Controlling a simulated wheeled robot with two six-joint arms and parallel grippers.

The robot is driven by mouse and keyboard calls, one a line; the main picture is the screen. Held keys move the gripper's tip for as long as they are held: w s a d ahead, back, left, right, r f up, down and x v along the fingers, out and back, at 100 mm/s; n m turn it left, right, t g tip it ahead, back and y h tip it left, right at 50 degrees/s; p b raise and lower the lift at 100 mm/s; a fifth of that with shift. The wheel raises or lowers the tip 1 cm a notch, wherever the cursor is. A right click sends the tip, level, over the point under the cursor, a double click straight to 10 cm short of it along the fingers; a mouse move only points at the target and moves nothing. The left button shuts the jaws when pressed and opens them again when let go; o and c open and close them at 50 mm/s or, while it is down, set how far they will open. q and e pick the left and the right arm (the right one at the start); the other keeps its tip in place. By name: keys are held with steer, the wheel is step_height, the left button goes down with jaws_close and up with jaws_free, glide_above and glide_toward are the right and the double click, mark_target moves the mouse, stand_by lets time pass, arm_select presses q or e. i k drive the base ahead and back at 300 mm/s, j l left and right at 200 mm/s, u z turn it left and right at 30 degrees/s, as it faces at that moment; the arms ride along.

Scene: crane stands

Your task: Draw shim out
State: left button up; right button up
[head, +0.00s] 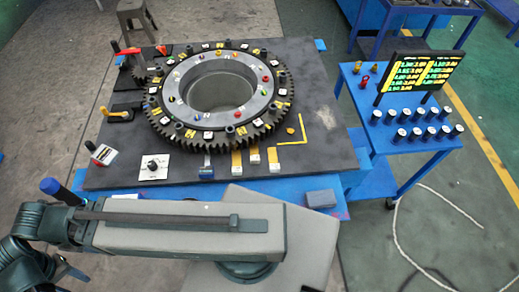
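A large dark toothed ring (282,117) lies on a dark tabletop (325,130), with a lighter inner ring carrying coloured pegs and small yellow and white tags. At its front edge are narrow yellow strips with pale ends (237,160), (255,156), (274,160); they look like shims, but I cannot tell which one is meant. A blue-grey piece (206,170) sits left of them. An arm of mine crosses the lower left in front of the table. Neither gripper shows in the head view.
A yellow angle mark (301,132) is on the tabletop's right part, which is mostly clear. A white card with a black knob (154,166) and a red-white-green block (102,154) are front left. A blue side table (350,88) holds several cylinders and a display board (417,75).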

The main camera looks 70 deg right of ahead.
mark_target(255, 158)
steer(key=i+j+z, duration=0.1)
steer(key=z, duration=1.3)
steer(key=l+z, duration=0.1)
steer(key=z, duration=0.4)
steer(key=l+z, duration=0.15)
steer(key=z, duration=0.3)
steer(key=k+l+u, duration=0.2)
steer(key=k+l, duration=0.1)
